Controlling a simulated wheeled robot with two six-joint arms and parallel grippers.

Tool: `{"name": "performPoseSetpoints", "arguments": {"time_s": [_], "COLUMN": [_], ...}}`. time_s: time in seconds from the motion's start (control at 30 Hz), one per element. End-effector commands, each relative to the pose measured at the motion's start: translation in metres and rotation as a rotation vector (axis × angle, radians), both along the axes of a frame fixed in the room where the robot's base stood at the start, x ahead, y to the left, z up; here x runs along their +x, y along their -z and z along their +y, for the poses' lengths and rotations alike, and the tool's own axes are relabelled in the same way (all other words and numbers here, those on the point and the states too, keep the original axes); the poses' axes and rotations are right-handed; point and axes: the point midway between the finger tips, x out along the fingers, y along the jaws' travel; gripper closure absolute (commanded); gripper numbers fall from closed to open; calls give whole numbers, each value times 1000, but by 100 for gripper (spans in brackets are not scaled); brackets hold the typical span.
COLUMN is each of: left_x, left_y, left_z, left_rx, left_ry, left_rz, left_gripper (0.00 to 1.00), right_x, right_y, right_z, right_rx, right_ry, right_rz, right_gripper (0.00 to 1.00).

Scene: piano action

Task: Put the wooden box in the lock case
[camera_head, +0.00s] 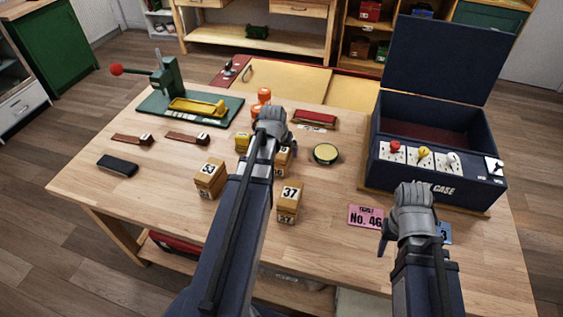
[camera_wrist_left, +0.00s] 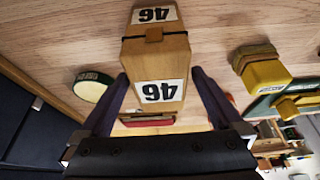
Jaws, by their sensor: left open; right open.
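A wooden box labelled 46 (camera_wrist_left: 160,60) stands between the spread fingers of my left gripper (camera_wrist_left: 160,80) in the left wrist view. Whether the fingers touch it cannot be told. In the head view, my left gripper (camera_head: 271,125) largely covers this box (camera_head: 283,160). The dark blue lock case (camera_head: 428,172) stands at the right of the table with its lid raised and a dark red interior showing. My right gripper (camera_head: 410,215) is open and empty in front of the case. A pink card reading No. 46 (camera_head: 366,216) lies beside it.
Wooden boxes labelled 53 (camera_head: 209,178) and 37 (camera_head: 288,203) stand nearer the front. A green press (camera_head: 190,102) stands at the back left.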

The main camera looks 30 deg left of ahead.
Motion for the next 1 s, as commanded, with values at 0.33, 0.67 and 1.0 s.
{"name": "performPoseSetpoints", "arguments": {"time_s": [0.33, 0.67, 1.0], "left_x": [10, 9, 9], "left_y": [23, 24, 28], "left_z": [2, 2, 2], "left_rx": [0, 0, 0], "left_ry": [0, 0, 0], "left_rz": [0, 0, 0], "left_gripper": [0, 0, 0], "right_x": [0, 0, 0], "right_y": [23, 24, 28], "right_z": [0, 0, 0], "right_rx": [0, 0, 0], "right_ry": [0, 0, 0], "right_rz": [0, 0, 0], "right_gripper": [50, 50, 50]}}
